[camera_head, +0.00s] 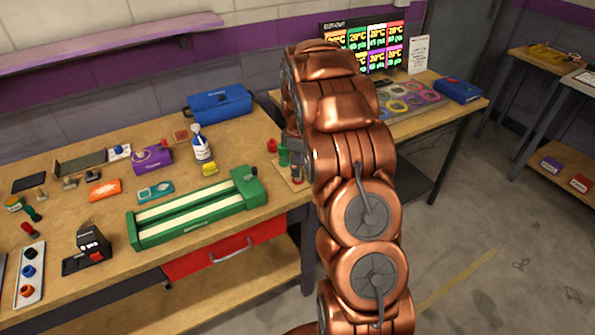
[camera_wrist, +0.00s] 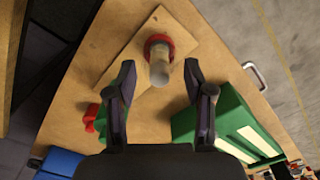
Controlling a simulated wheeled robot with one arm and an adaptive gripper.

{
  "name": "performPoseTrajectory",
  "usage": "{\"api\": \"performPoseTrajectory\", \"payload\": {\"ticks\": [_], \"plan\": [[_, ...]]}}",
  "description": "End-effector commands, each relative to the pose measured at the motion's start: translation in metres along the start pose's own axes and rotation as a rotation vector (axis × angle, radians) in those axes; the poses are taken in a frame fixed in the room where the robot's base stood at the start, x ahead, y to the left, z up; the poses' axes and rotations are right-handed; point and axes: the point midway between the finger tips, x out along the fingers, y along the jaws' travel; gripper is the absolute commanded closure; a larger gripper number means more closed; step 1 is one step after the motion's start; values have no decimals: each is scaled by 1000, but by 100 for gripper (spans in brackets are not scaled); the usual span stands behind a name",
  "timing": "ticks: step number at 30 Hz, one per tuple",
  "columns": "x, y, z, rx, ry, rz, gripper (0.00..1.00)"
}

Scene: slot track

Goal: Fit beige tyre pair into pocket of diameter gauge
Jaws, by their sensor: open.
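My gripper (camera_wrist: 160,65) is open in the wrist view, its two dark fingers apart. Between and just beyond the fingertips a pale beige-grey cylinder (camera_wrist: 160,72) stands with a red ring (camera_wrist: 158,44) around it, on a wooden board (camera_wrist: 125,50). I see no clear gap or contact between fingers and cylinder. In the head view my copper arm hides most of the gripper and part of the board (camera_head: 287,172). I cannot tell for certain which thing is the beige tyre pair or the diameter gauge. A black device with red parts (camera_head: 93,243) stands at the bench's front left.
A long green fixture with pale rails (camera_head: 200,209) lies left of the board; it is close to the right finger in the wrist view (camera_wrist: 232,122). Red (camera_head: 272,146) and green (camera_head: 284,156) pieces stand behind the board.

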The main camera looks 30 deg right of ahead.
Motion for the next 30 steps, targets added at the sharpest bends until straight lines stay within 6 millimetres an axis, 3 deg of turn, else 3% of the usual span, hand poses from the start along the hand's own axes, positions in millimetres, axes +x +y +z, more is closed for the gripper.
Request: {"api": "performPoseTrajectory", "payload": {"ticks": [4, 19, 30], "plan": [[0, 0, 0, 0, 1, 2, 48], [-1, 1, 0, 0, 1, 2, 100], [-2, 1, 0, 0, 1, 3, 100]]}}
